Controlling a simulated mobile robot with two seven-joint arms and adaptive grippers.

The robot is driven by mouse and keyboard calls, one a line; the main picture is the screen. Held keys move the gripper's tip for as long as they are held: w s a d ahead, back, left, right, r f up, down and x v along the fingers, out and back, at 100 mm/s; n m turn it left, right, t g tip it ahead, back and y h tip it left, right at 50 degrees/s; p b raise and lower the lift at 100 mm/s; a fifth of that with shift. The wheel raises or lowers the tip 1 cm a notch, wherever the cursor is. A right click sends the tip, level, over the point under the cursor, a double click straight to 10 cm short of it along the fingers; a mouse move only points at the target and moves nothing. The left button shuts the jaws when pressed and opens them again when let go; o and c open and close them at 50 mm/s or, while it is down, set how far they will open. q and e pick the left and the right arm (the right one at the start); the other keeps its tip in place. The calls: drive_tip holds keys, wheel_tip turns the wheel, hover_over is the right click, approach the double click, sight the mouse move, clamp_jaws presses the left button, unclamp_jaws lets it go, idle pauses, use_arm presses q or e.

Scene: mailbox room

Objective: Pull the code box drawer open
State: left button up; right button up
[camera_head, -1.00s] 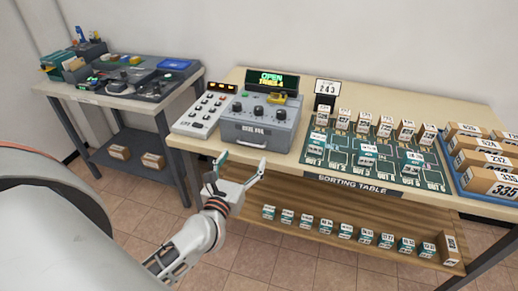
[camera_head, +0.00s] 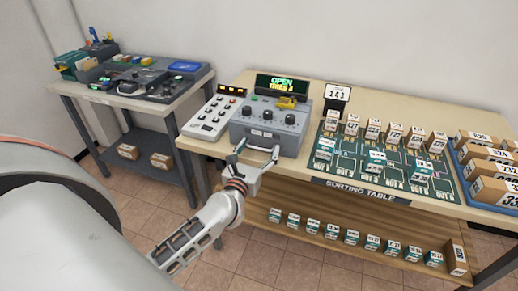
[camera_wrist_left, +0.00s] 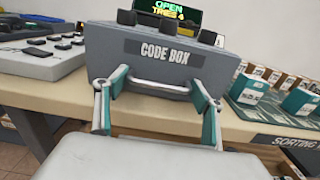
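The grey code box (camera_head: 264,128) stands on the table's left part, with dark knobs on top and a lit sign (camera_head: 283,84) reading "OPEN" behind them. Its labelled front also shows in the left wrist view (camera_wrist_left: 210,72), with a pale bar handle (camera_wrist_left: 155,85) low on it. No gap shows around the drawer front. My left gripper (camera_head: 257,149) is at this front, its fingers spread, one near each end of the handle. In the left wrist view the fingertips (camera_wrist_left: 158,82) reach the handle; I cannot tell whether they touch it. My right gripper is out of view.
A white keypad (camera_head: 212,118) lies left of the box. The green sorting mat (camera_head: 340,170) with small boxes is to the right, and a blue tray (camera_head: 462,165) of parcels is beyond. A lower shelf (camera_head: 330,222) holds several small boxes. A side table (camera_head: 130,98) is at left.

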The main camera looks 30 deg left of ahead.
use_arm(q)
drive_tip(key=c, duration=0.5)
drive_tip(key=b+v, duration=0.1)
drive_tip(key=v, duration=1.2)
drive_tip(key=o, duration=1.3)
drive_tip(key=shift+c, duration=0.2)
drive_tip(key=v, duration=1.2)
